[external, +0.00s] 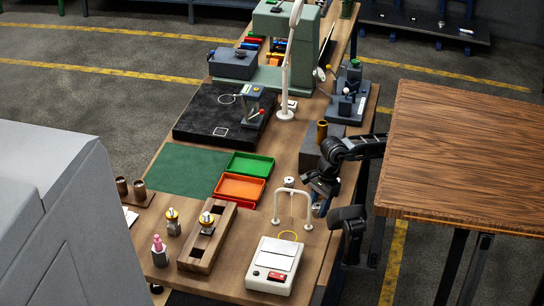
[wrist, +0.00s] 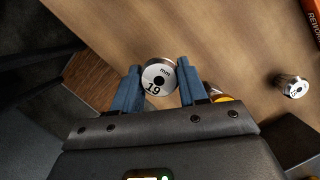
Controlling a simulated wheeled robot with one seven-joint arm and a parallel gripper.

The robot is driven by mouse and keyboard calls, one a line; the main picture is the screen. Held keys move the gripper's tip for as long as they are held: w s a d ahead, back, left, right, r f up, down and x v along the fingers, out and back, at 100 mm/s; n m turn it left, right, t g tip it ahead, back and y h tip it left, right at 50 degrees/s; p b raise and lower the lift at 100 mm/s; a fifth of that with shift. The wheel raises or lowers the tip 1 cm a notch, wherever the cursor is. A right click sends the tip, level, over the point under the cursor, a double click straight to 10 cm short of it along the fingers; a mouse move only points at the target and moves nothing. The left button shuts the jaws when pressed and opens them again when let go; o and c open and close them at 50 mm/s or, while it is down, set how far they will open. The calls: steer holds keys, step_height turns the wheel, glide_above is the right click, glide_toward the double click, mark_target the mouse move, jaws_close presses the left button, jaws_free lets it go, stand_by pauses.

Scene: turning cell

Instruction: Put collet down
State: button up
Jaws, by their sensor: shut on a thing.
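In the external view my gripper (external: 319,199) is at the bench's right edge, near the white arched stand, and the held collet is not clear there. A second silvery collet-like piece (wrist: 292,87) stands apart to the right in the wrist view.
An orange tray (external: 240,202) and a green tray (external: 250,156) lie left of my gripper. A white arched stand (external: 293,191) and a scale (external: 274,267) are close by. A wooden block (external: 191,260) is further left. A brown table (external: 470,140) stands right, across a gap.

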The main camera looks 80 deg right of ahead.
steer(key=s+d+r, duration=0.3)
steer(key=d, duration=0.1)
steer(key=shift+s+r+b, duration=0.15)
steer(key=shift+s+b, duration=0.05)
steer(key=shift+b, duration=0.2)
